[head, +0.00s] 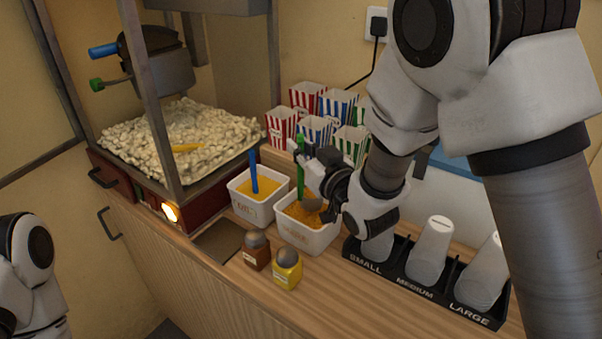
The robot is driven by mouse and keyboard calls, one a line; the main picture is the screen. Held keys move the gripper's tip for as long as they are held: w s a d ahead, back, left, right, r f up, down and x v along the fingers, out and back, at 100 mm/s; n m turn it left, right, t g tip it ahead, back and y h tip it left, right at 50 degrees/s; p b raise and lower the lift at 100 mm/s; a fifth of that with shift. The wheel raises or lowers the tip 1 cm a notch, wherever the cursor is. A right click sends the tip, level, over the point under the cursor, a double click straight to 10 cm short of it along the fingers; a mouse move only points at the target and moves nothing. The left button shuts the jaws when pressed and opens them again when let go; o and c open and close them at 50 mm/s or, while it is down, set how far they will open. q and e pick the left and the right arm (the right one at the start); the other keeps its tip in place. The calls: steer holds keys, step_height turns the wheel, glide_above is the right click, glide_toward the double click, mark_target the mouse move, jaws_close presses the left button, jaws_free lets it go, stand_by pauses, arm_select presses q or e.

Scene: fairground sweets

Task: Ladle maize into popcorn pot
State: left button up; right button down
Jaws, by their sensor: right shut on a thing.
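The popcorn pot (163,72) is a dark kettle hung inside the popcorn machine, with a blue handle and a green-tipped handle on its left. A white tub (307,238) of orange-yellow maize (299,211) stands on the counter. My right gripper (306,172) is above this tub, shut on the green-handled ladle (300,181). The ladle's bowl is low at the maize, partly hidden by the gripper; I cannot tell whether it is filled. A second white tub (254,208) with yellow contents and a blue handle stands to its left. My left gripper is out of view.
The machine's tray is heaped with popcorn (180,137). A brown shaker (257,250) and a yellow shaker (287,270) stand in front of the tubs. A black cup rack (415,291) is at right. Striped popcorn boxes (315,130) stand behind.

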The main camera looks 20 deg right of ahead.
step_height(320, 180, up, 7)
steer(key=p, duration=0.3)
steer(key=shift+f+p, duration=0.15)
steer(key=shift+p, duration=0.25)
steer(key=shift+w+f, duration=0.1)
